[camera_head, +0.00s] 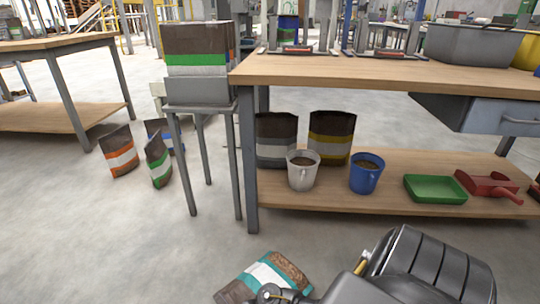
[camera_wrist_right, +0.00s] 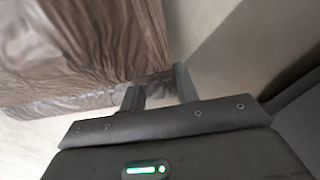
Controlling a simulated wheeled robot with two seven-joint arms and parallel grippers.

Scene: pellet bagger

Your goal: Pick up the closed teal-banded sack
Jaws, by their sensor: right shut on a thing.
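The teal-banded sack (camera_head: 262,272) is at the bottom centre of the head view, tilted, with a teal and white band and brown parts. One brown end looks speckled; I cannot tell from here how its mouth is closed. My right arm comes in from the bottom right and covers the sack's lower edge. In the right wrist view the sack's brown, wrinkled surface (camera_wrist_right: 75,50) fills the upper left. My right gripper (camera_wrist_right: 157,83) is shut on the sack's edge there. My left gripper is not in view.
A workbench (camera_head: 400,72) stands ahead, its lower shelf (camera_head: 310,197) holding two sacks, a white bucket (camera_head: 302,172), a blue bucket (camera_head: 366,174) and a green tray (camera_head: 434,188). A grey stand (camera_head: 200,95) holds upright sacks. Orange-, green- and blue-banded sacks stand on the floor at left.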

